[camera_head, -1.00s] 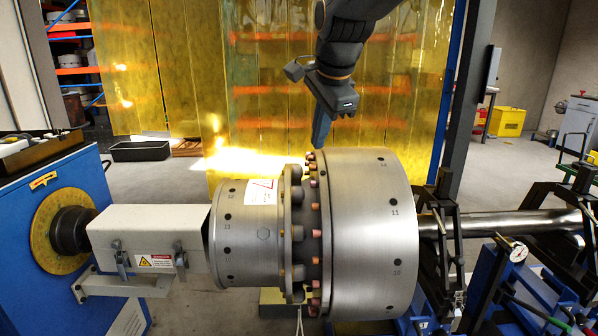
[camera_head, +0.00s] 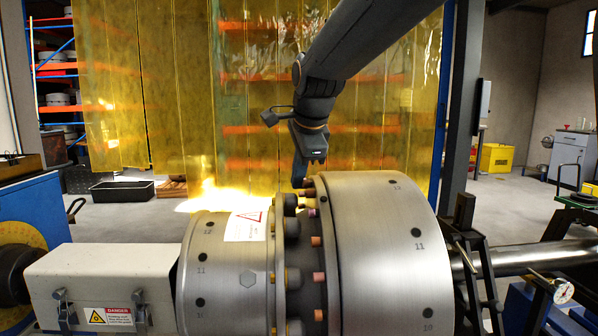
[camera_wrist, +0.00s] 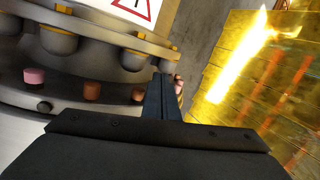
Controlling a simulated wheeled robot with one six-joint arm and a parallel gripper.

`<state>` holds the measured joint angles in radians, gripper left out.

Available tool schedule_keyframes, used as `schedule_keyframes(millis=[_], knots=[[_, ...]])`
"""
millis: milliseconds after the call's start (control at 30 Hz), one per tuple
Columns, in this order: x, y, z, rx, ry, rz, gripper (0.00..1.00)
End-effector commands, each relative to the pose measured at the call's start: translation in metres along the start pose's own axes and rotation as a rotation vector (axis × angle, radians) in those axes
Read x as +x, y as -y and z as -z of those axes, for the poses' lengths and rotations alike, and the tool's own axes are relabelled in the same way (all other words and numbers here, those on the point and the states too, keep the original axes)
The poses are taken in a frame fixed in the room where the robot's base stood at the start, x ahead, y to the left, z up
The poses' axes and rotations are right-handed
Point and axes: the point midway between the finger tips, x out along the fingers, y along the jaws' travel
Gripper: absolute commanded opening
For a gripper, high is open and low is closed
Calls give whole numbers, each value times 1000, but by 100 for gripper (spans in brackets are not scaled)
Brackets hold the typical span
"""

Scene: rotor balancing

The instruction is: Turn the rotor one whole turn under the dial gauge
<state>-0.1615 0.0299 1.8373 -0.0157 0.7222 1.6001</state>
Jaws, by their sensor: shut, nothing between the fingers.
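The rotor is a large steel drum (camera_head: 372,255) with numbered holes; 12, 11 and 10 show on its right part. Its flange carries a ring of copper-coloured pegs (camera_head: 318,277) and dark bolts (camera_head: 292,228). A dial gauge (camera_head: 563,292) with a white face is at the lower right; its tip contact cannot be made out. My gripper (camera_head: 299,183) is shut and empty, pointing down at the top of the flange beside the upper pegs. In the wrist view the closed fingers (camera_wrist: 165,97) are near pegs (camera_wrist: 92,91); I cannot tell whether they touch.
A white drive guard (camera_head: 105,280) with a danger label sits left of the rotor. Black stands (camera_head: 468,250) and a steel shaft (camera_head: 535,256) are at the right. A yellow strip curtain (camera_head: 170,100) hangs behind. Open floor lies between curtain and machine.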

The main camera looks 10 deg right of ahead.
Motion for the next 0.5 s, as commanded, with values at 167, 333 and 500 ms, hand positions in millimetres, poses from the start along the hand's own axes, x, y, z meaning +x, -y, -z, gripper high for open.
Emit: schedule_keyframes(millis=[167, 333, 500], knots=[[30, -1, 0, 0, 0, -1, 0], [45, 0, 0, 0, 0, 0, 0], [49, 0, 0, 0, 0, 1, 0]])
